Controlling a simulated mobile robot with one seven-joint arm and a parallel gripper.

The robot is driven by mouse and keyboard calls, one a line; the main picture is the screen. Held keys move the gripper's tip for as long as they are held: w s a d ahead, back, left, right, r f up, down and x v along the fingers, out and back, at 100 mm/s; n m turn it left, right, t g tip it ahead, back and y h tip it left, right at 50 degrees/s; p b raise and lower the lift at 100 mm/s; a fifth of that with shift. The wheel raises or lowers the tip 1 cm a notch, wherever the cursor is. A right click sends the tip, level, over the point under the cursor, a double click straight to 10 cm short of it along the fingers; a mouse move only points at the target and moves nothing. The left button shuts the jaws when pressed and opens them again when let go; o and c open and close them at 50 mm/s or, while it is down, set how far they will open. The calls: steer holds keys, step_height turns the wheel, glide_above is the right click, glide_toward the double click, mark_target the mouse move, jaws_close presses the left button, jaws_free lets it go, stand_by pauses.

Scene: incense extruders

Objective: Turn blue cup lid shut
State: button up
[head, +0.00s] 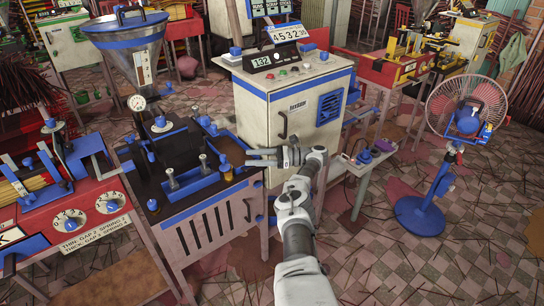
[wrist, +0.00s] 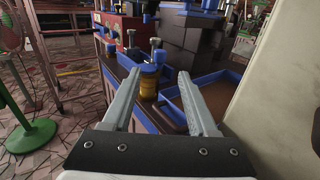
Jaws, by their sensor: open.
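The cup is a small amber jar (wrist: 148,88) with a blue lid (wrist: 149,69) on top, standing upright at the edge of the dark machine top. In the head view the amber cup (head: 226,173) and its blue lid (head: 223,159) are just left of my fingertips. My gripper (head: 250,157) is open and empty, with its fingers pointing left toward the cup. In the wrist view my open gripper (wrist: 157,76) has the cup between its finger lines, nearer the left finger, and appears short of touching it. Whether the lid is fully seated cannot be told.
A blue-rimmed tray (wrist: 178,84) lies right of the cup. Metal posts with blue parts (head: 172,180) stand on the machine top, left of the cup. A white control cabinet (head: 292,110) stands behind my gripper. A blue-based fan (head: 420,215) stands right, with open tiled floor around it.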

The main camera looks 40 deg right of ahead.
steer(key=b+v, duration=0.2)
steer(key=v, duration=0.4)
steer(key=shift+s+d, duration=0.25)
